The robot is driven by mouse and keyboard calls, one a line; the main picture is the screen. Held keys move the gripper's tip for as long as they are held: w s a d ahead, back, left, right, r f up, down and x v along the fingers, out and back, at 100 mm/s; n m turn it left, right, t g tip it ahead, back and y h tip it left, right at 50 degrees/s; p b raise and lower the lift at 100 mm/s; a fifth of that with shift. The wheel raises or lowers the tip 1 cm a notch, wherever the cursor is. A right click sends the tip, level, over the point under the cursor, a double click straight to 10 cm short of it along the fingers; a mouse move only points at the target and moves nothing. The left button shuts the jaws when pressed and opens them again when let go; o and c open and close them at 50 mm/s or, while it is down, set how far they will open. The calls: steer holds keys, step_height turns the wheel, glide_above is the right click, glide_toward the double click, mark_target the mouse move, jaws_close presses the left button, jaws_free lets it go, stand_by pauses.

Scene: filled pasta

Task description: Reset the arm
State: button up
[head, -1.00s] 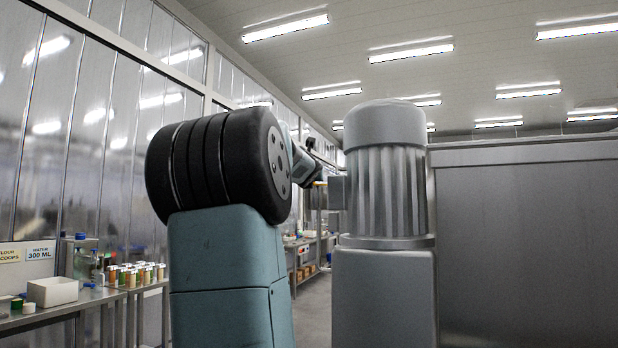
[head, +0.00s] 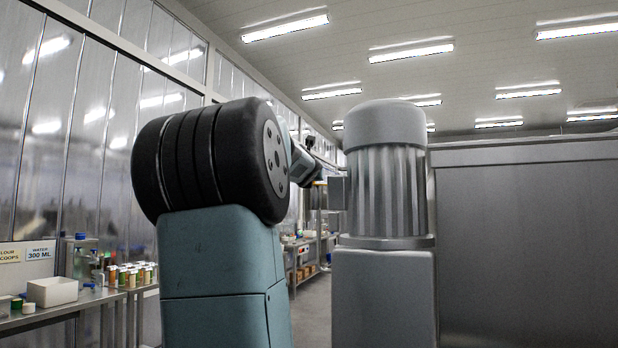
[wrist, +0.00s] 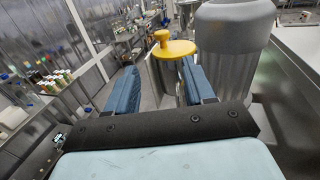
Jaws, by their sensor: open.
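My gripper (wrist: 160,88) shows in the wrist view with its two blue fingers apart. A metal cylinder with a yellow top and knob (wrist: 173,47) appears between and beyond the fingers. I cannot tell how far it is from them. In the head view, my blue arm with its black joint stands large at centre left. A far part of my arm shows behind that joint, and the gripper's fingers cannot be made out there.
A grey ribbed motor housing (head: 385,190) stands close to the right of my arm; it also shows in the wrist view (wrist: 232,50). A steel panel (head: 530,240) fills the right side. A side table at left holds a white bin (head: 52,291) and several jars (head: 130,275).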

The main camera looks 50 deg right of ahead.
stand_by(0.4)
step_height(320, 180, down, 13)
steer(key=w+d+m+y, duration=0.2)
steer(key=w+m, duration=0.1)
steer(key=m, duration=0.4)
steer(key=a+f+m+g+y, duration=0.25)
steer(key=a+f+m, duration=0.5)
steer(key=f, duration=0.45)
steer(key=s+a+f+m+y, duration=0.3)
steer(key=s+a, duration=0.4)
steer(key=a, duration=0.8)
steer(key=s+a+f+m+g+y, duration=0.1)
steer(key=s+a+f+m+y, duration=0.3)
steer(key=a, duration=1.1)
steer(key=s+a+f+m+g+y, duration=0.1)
steer(key=s+a+f+m+y, duration=0.2)
steer(key=s+a+f, duration=0.4)
steer(key=s+a, duration=0.2)
steer(key=a, duration=0.7)
steer(key=shift+s+f, duration=0.2)
steer(key=shift+s, duration=0.15)
steer(key=shift+a+m+y, duration=0.1)
steer(key=shift+m+y, duration=0.15)
